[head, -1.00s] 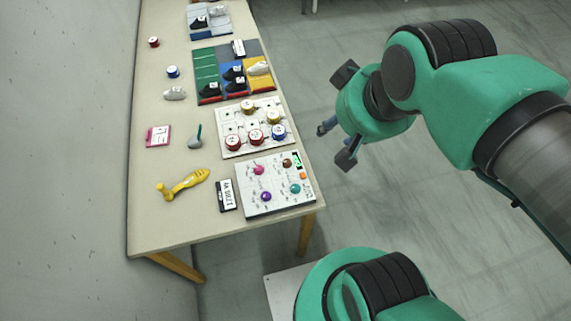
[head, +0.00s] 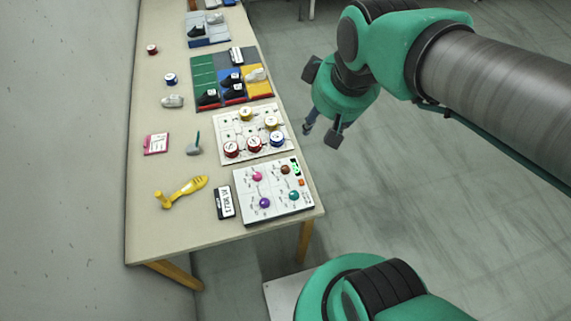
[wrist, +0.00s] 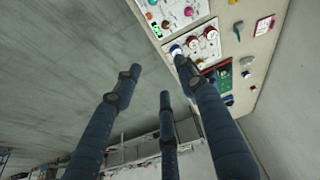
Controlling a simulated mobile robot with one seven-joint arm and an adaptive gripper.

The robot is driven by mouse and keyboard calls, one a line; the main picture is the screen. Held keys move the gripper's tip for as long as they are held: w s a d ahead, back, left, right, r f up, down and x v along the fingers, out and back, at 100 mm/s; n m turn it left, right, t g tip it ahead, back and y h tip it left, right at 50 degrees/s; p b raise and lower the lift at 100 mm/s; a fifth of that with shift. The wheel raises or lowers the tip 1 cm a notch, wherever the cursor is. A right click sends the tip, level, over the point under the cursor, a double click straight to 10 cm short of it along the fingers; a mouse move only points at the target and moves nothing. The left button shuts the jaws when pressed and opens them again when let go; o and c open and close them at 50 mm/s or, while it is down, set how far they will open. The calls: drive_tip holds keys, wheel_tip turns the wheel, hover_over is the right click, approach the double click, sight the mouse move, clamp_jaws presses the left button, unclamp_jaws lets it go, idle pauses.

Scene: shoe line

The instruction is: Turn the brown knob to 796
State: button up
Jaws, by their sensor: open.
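The brown knob (head: 285,169) is on the white control panel (head: 244,190) at the table's near right corner, beside a small green-lit display (head: 295,165) whose digits I cannot read. Pink (head: 257,176), purple (head: 265,203) and teal (head: 294,196) knobs share the panel. The brown knob also shows in the wrist view (wrist: 165,24), near the top. My gripper (head: 308,128) hangs beyond the table's right edge, apart from the panel and up and right of it in the head view. Its blue fingers are spread open and empty in the wrist view (wrist: 158,76).
A white board with several colored spools (head: 227,133) lies just behind the panel. A black-and-white label (head: 225,202) and a yellow tool (head: 182,191) lie left of it. A colored tray of shoes (head: 205,75) is farther back.

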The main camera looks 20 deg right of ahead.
drive_tip(key=w+a+f+n+g, duration=0.2)
drive_tip(key=w+f+n, duration=0.3)
drive_tip(key=w+f, duration=0.55)
drive_tip(key=n+g, duration=0.3)
drive_tip(key=n, duration=0.2)
hover_over(285, 168)
wheel_tip(285, 168, down, 13)
drive_tip(key=shift+w+d+f, duration=0.25)
drive_tip(key=shift+w+f, duration=0.15)
drive_tip(key=shift+f, duration=0.05)
drive_tip(key=shift+f, duration=0.15)
drive_tip(key=f+b, duration=0.1)
drive_tip(key=f, duration=0.8)
drive_tip(key=f+b, duration=0.1)
drive_tip(key=f, duration=0.3)
drive_tip(key=shift+s+a+f+b, duration=0.15)
drive_tip(key=shift+s+f+b, duration=0.05)
drive_tip(key=shift+s+b, duration=0.15)
clamp_jaws()
